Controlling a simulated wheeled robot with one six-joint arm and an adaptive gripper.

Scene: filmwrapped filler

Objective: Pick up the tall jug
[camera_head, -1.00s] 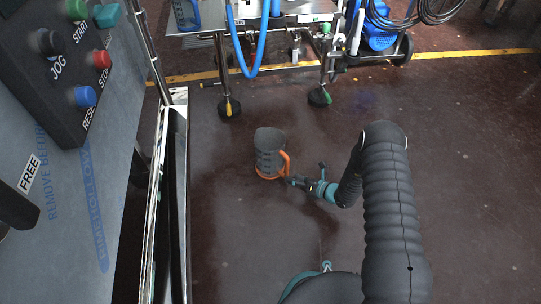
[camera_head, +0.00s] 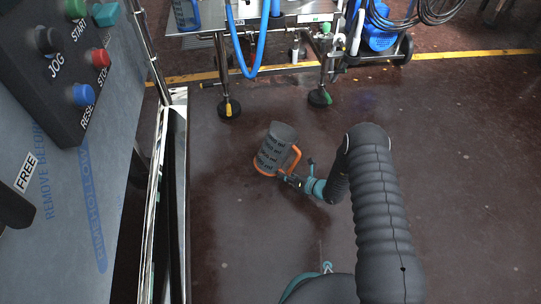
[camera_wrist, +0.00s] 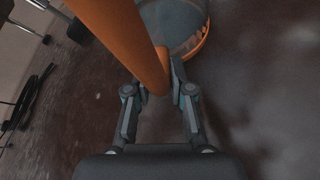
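The tall jug (camera_head: 274,143) is dark grey with dark lettering, an orange handle and an orange rim at its base. In the head view it is right of the long metal-edged frame and leans with its top to the right. My gripper (camera_head: 288,178) is at its handle, on the lower right side. In the wrist view the orange handle (camera_wrist: 125,40) runs between the two fingers of my gripper (camera_wrist: 155,88), which are closed on it. The jug body (camera_wrist: 178,22) shows at the top edge, partly hidden by the handle. I cannot tell its exact height above the floor.
A control panel (camera_head: 75,75) with coloured buttons and a metal-edged frame (camera_head: 165,200) stand on the left. A wheeled stand with blue hoses (camera_head: 265,40) is behind the jug. A yellow line (camera_head: 450,55) crosses the back floor. The floor on the right is clear.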

